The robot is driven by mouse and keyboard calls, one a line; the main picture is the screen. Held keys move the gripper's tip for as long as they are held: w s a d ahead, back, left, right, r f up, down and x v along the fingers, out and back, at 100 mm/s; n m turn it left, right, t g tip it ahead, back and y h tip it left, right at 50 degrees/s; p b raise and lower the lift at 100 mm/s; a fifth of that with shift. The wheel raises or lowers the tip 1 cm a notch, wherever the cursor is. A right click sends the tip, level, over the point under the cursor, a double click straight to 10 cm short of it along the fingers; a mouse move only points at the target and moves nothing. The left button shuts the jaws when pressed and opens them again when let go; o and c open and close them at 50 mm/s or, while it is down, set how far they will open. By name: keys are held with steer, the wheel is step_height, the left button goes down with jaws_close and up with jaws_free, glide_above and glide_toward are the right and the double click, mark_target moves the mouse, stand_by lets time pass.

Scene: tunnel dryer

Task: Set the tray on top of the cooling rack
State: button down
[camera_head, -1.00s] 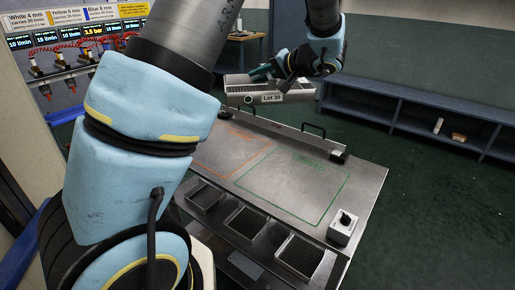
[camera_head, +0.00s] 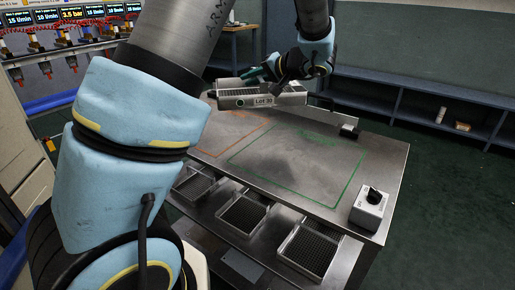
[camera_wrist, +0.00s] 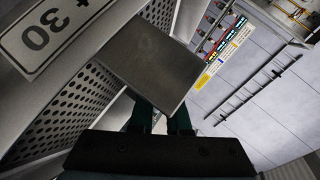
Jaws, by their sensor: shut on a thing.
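The tray (camera_head: 262,101) is a grey metal tray with a perforated floor and a "Lot 30" label, held in the air above the back of the steel table. My gripper (camera_head: 272,71) is shut on the tray at its far side. In the wrist view the perforated tray wall (camera_wrist: 75,105) and its label fill the left, with dark gripper fingers (camera_wrist: 160,118) at a flat metal tab. I cannot pick out the cooling rack with certainty.
The steel table (camera_head: 270,160) has a green outlined area and an orange one, both empty. A switch box (camera_head: 370,208) stands at its right corner. Several mesh-bottomed trays (camera_head: 243,214) sit along the table's front. A blue-grey shelf (camera_head: 420,100) runs along the back wall.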

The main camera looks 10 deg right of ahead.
mark_target(246, 92)
step_height(246, 92, down, 4)
steer(key=shift+r+b, duration=0.1)
steer(key=shift+b, duration=1)
step_height(246, 92, down, 10)
steer(key=shift+r+p, duration=0.1)
steer(key=shift+p, duration=0.25)
steer(key=c, duration=1.3)
jaws_free()
steer(key=shift+f+b, duration=0.2)
steer(key=shift+b, duration=0.1)
steer(key=shift+c, duration=0.2)
steer(key=o, duration=0.5)
steer(key=shift+c, duration=0.2)
steer(key=shift+r+p, duration=0.2)
steer(key=shift+p, duration=0.1)
steer(key=b+v, duration=0.1)
steer(key=v, duration=1.1)
